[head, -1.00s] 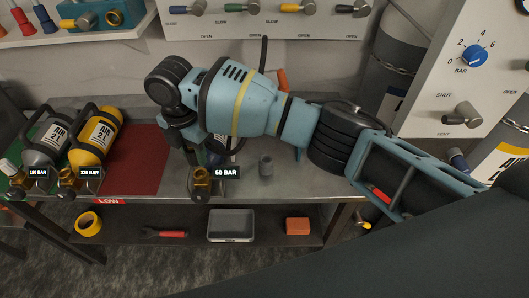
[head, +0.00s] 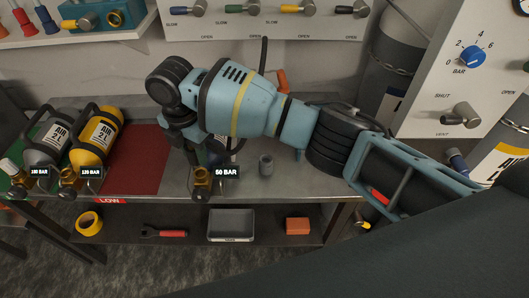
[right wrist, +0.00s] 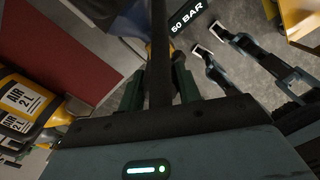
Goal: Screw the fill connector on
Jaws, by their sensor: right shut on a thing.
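My right gripper (head: 184,135) is over the front of the bench, pointing down. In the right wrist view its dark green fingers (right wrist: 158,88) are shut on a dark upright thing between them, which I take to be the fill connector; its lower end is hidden. Just below the gripper is a brass valve (head: 201,181) with a 'BAR' display (head: 227,172) beside it; the display also shows in the right wrist view (right wrist: 186,17). Whether connector and valve touch, I cannot tell. The cylinder behind them is mostly hidden by my arm.
The shelf below holds a grey tray (head: 231,225). A valve panel (head: 270,18) is behind.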

